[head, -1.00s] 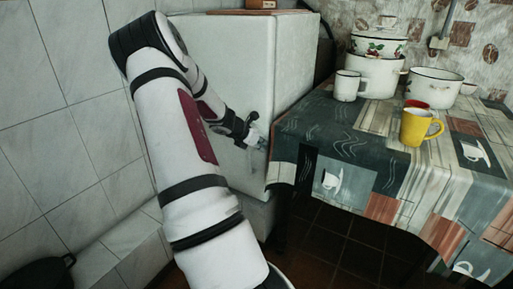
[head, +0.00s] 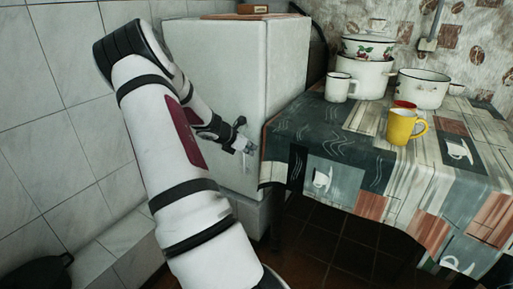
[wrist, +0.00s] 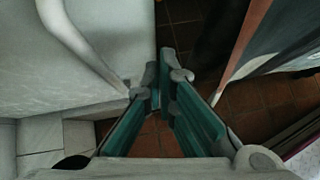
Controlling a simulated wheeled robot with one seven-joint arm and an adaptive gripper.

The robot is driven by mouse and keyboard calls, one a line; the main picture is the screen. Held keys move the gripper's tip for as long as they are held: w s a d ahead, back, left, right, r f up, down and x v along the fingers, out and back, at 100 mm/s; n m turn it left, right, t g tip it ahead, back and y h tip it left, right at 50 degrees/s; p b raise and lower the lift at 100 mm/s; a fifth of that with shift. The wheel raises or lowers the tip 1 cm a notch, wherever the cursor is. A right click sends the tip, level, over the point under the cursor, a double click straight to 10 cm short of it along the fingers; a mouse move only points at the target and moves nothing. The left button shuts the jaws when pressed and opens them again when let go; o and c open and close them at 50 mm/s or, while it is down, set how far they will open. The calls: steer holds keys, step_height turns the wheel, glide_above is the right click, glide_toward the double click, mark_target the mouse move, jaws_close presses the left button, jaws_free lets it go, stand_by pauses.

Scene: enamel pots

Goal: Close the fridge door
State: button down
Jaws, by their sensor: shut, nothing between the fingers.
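The white fridge (head: 285,75) stands against the tiled wall, left of the table in the head view. Its door (head: 215,60) is the broad pale front face. No open gap shows along it, but my arm covers part and I cannot tell if it is fully closed. My gripper (head: 248,145) is in front of the door near its lower right edge. In the wrist view my gripper (wrist: 162,70) is shut and empty, its green-sided fingers together. The door (wrist: 60,75) fills the left there, with a curved pale handle (wrist: 78,42). Contact with the door is unclear.
A table with a patterned cloth (head: 345,150) stands close to the fridge's right side. It holds a yellow mug (head: 403,127), a white mug (head: 338,88) and enamel pots (head: 422,90). Dark tiled floor (head: 335,235) is free below. A tiled wall (head: 70,110) bounds the left.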

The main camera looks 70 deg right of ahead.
steer(key=s+a+p+v, duration=0.1)
steer(key=p+v, duration=0.2)
steer(key=v, duration=0.7)
steer(key=shift+a, duration=0.1)
